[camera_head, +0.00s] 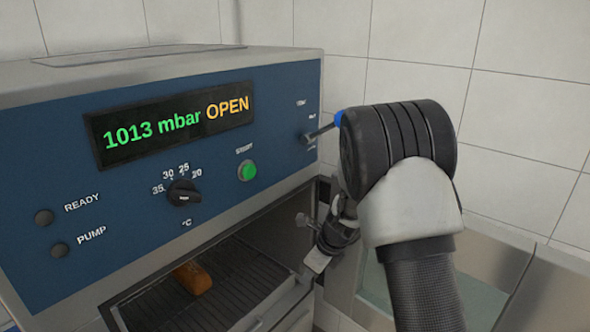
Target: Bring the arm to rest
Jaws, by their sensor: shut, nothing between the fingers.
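My arm rises at the right of the view, its dark joint in front of the right end of the blue control panel (120,215). My gripper (317,261) is small and partly hidden behind the arm, beside the right edge of the chamber opening. It is shut with nothing in it. I cannot tell whether it touches the frame there.
The display (170,124) reads "1013 mbar OPEN". A lever (321,132) with a blue tip sticks out beside my arm. A brown loaf (193,277) lies on the wire rack (235,283) inside the open chamber. A metal-framed greenish panel (480,302) stands at lower right.

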